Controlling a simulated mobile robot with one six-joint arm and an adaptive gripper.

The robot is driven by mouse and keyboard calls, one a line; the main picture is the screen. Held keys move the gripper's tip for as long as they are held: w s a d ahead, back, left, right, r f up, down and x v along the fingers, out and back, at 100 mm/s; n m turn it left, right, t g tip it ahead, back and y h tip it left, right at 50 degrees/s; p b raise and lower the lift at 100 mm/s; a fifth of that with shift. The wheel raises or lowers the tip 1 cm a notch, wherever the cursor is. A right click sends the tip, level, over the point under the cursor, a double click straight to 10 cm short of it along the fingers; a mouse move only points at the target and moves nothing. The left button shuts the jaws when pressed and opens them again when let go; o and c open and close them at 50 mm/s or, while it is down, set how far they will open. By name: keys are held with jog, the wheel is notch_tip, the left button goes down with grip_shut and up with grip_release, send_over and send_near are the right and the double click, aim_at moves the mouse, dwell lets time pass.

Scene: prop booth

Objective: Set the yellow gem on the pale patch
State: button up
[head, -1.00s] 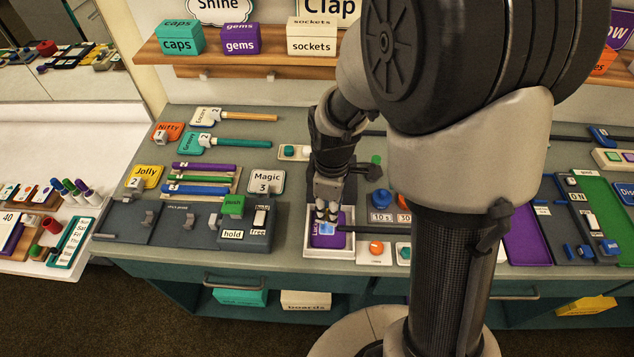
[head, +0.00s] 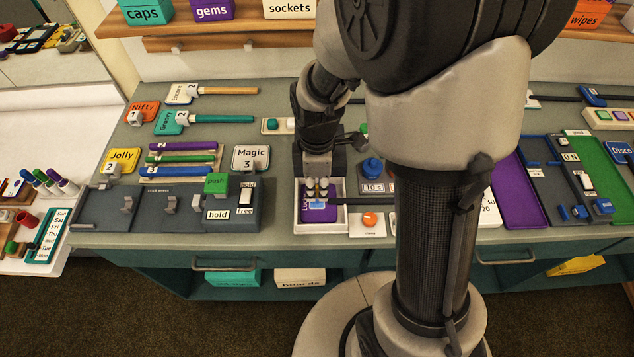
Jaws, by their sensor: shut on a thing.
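My gripper (head: 317,190) points down over a shallow white tray (head: 340,229) near the front edge of the bench. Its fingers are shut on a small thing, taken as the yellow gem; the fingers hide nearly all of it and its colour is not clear. A purple plate (head: 319,215) with white lettering lies in the tray. A pale bluish patch (head: 318,204) shows on this plate just below the fingertips. I cannot tell whether the held thing touches the patch.
An orange button on a white base (head: 369,219) and a blue knob (head: 371,168) stand right of the tray. A grey block with a green push cap (head: 216,185) stands left. My arm hides the bench right of centre. A shelf with boxes (head: 212,10) runs behind.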

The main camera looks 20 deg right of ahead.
jog(key=shift+f, duration=0.3)
dwell(1.2)
jog(key=shift+f+b, duration=0.75)
jog(key=shift+f, duration=0.05)
jog(key=shift+f+b, duration=0.65)
jog(key=shift+f, duration=0.4)
dwell(1.7)
jog(key=o, duration=0.8)
jog(key=shift+o, duration=0.2)
jog(key=shift+o, duration=0.6)
jog(key=shift+r, duration=0.1)
